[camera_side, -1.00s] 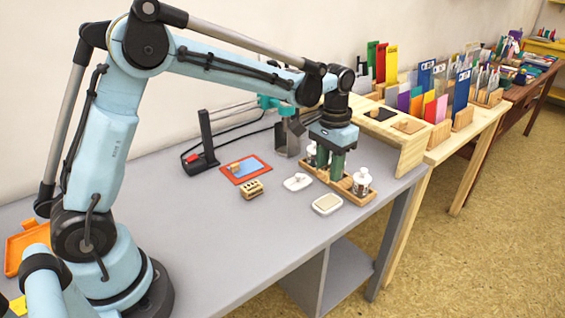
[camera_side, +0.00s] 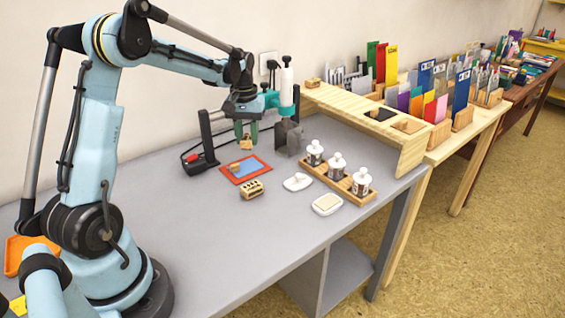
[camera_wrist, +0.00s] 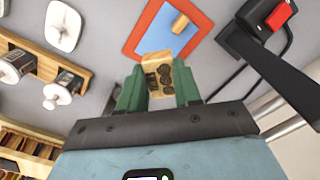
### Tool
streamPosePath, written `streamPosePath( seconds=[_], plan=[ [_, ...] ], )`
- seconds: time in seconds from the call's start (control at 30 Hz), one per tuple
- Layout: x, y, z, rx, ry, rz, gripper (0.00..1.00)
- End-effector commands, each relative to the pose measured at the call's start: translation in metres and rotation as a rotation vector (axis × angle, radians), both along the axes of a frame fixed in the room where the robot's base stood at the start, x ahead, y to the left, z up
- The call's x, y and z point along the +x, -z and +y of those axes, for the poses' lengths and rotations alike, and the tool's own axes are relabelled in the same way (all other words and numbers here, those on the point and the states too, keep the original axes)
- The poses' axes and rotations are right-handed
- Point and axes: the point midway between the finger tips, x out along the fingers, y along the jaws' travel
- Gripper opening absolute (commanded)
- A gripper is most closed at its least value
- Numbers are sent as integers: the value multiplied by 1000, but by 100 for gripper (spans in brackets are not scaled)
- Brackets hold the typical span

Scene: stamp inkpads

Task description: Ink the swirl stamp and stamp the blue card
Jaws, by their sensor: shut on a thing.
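My gripper (camera_side: 246,130) is shut on a small wooden stamp (camera_side: 246,145) and holds it in the air near the blue card. In the wrist view the stamp (camera_wrist: 158,66) sits between the green fingers (camera_wrist: 158,88), with dark swirl marks on the side facing the camera. The blue card (camera_side: 250,165) lies flat in a red frame (camera_side: 240,181), with a small wooden piece on it near its left edge.
A wooden tray (camera_side: 368,198) with three white-capped bottles stands at the right. A black post with a red switch (camera_side: 193,158) and a grey metal stand (camera_side: 288,138) flank the gripper.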

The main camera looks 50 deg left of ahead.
Motion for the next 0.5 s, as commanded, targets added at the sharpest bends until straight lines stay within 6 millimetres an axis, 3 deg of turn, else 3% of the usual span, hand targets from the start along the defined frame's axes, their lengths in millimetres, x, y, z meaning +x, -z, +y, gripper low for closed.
streamPosePath(
  seconds=[0.5],
  plan=[
    [1, 47, -1, 0, 3, 0, 14]
  ],
)
